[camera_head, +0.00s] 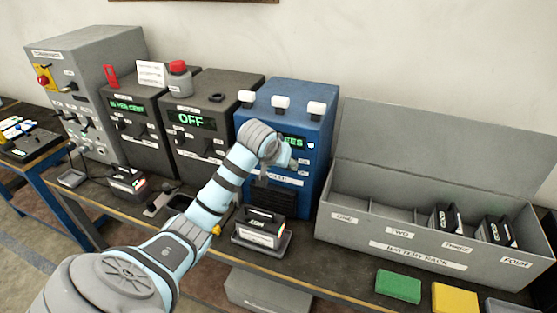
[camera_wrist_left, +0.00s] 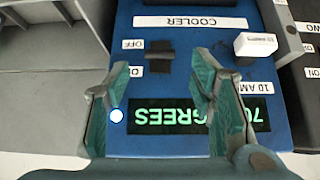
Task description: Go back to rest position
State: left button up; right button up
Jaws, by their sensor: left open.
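My left arm reaches in from the left in the head view, with its left gripper (camera_head: 284,160) in front of the blue cooler box (camera_head: 318,108). In the left wrist view the left gripper (camera_wrist_left: 162,82) is open, with nothing between its fingers. The cooler face shows there upside down, with a black switch (camera_wrist_left: 160,58) between OFF and ON labels beyond the fingertips. A green display (camera_wrist_left: 165,117) ending in DEGREES and a small lit round lamp (camera_wrist_left: 117,115) lie by the fingers. I cannot tell whether the fingers touch the panel. My right gripper is not in view.
A battery pack (camera_head: 262,230) stands in a dock before the cooler. A dark box (camera_head: 205,125) reads OFF. Green (camera_head: 398,287) and yellow (camera_head: 454,298) blocks lie at the front right.

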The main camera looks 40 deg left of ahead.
pick_arm(q)
jog(key=v, duration=0.5)
